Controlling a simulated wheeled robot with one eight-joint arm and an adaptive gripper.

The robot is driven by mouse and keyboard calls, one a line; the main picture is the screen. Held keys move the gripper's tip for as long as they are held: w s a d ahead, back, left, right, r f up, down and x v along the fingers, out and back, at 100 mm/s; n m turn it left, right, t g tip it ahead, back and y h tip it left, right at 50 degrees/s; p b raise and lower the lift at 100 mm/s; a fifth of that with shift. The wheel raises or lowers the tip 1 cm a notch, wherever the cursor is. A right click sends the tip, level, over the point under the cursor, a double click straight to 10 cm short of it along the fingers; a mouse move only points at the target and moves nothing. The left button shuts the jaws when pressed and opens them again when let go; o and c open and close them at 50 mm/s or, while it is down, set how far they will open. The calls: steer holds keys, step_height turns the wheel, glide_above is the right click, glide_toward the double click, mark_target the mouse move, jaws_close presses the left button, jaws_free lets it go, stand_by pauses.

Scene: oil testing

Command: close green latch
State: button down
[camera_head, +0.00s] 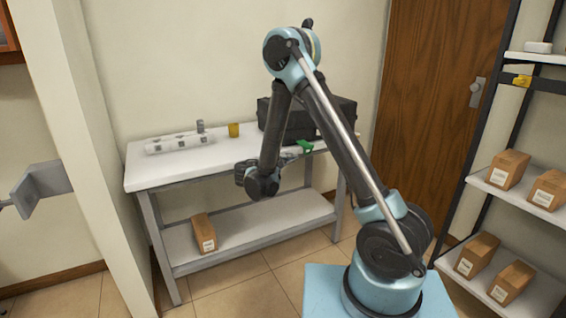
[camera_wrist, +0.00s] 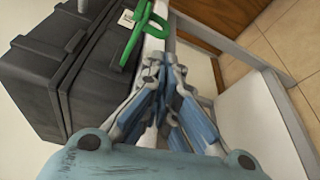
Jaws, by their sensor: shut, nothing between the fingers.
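The green latch (camera_wrist: 139,36) shows in the wrist view as an open green loop at the edge of the black case (camera_wrist: 38,78), just beyond my fingertips. In the head view the green latch (camera_head: 304,146) sticks out from the lower front of the black case (camera_head: 330,118) on the white table. My gripper (camera_wrist: 163,62) is shut and empty. Its fingertips are near the latch and the table edge; I cannot tell whether they touch the latch. In the head view my gripper (camera_head: 290,155) is partly hidden by my arm.
The white table (camera_head: 150,178) also holds a yellow cup (camera_head: 234,130) and a white rack (camera_head: 180,143). A brown box (camera_head: 203,232) stands on its lower shelf. A shelf unit with several boxes (camera_head: 507,169) is at right, near a wooden door (camera_head: 428,90).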

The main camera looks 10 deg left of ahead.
mark_target(304, 147)
steer(key=shift+x, duration=1.75)
